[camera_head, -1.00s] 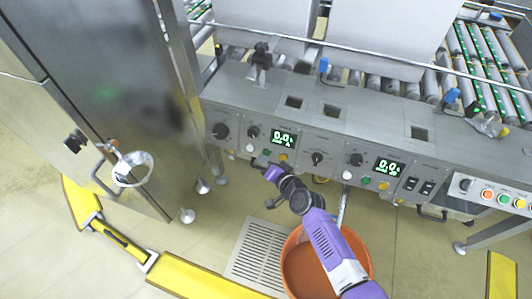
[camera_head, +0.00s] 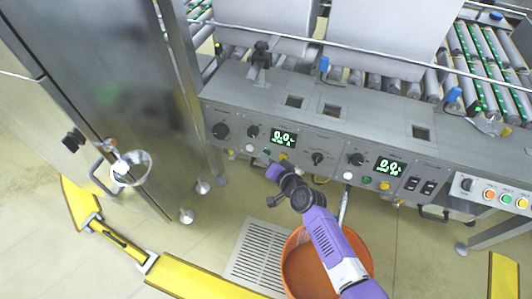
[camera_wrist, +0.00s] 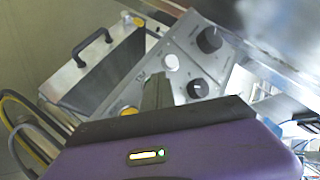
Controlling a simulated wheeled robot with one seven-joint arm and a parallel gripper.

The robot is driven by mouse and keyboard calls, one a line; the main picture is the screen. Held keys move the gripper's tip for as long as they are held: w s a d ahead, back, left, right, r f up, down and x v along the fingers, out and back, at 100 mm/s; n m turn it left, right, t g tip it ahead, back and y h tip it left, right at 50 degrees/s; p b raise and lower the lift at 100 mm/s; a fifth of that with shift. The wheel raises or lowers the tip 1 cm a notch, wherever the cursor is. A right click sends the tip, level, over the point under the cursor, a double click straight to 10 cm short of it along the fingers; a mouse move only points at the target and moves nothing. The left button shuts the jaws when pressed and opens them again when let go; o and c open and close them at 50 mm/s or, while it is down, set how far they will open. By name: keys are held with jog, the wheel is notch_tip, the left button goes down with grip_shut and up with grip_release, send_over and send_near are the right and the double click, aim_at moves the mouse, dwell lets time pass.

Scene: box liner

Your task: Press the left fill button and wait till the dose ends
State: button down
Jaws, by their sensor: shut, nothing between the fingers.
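The grey control panel (camera_head: 320,128) has a left group of controls with a lit green display (camera_head: 284,138) that appears to read 0.0. Below the display are a white button (camera_head: 249,148) and a yellow button (camera_head: 283,157); a small green button between them is close to or behind my fingertips. My gripper (camera_head: 264,160) is shut and empty, its tip at the lower edge of this left group. In the wrist view the shut fingers (camera_wrist: 156,92) point at the panel between the white button (camera_wrist: 171,62) and a yellow one (camera_wrist: 128,110). Contact with the button cannot be told.
A right group has its own display (camera_head: 389,166), knob and buttons. An orange bucket (camera_head: 300,262) stands on the floor below my arm, beside a floor grate (camera_head: 258,252). A steel cabinet (camera_head: 110,90) is at left. Roller conveyors (camera_head: 470,60) lie behind the panel.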

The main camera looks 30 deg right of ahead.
jog(key=shift+w+d+f+b, duration=0.1)
jog(key=shift+w+d+b, duration=0.15)
jog(key=shift+b, duration=0.1)
dwell(0.4)
dwell(0.3)
jog(key=shift+s+a+r+p, duration=0.25)
jog(key=shift+s+a+p, duration=0.3)
jog(key=shift+p, duration=0.1)
jog(key=shift+s+a+r+p, duration=0.45)
jog(key=shift+s+a+p, duration=0.4)
jog(key=shift+p, duration=0.3)
jog(key=shift+s+a+r+p, duration=0.4)
jog(key=shift+s+a+p, duration=0.4)
jog(key=shift+p, duration=0.3)
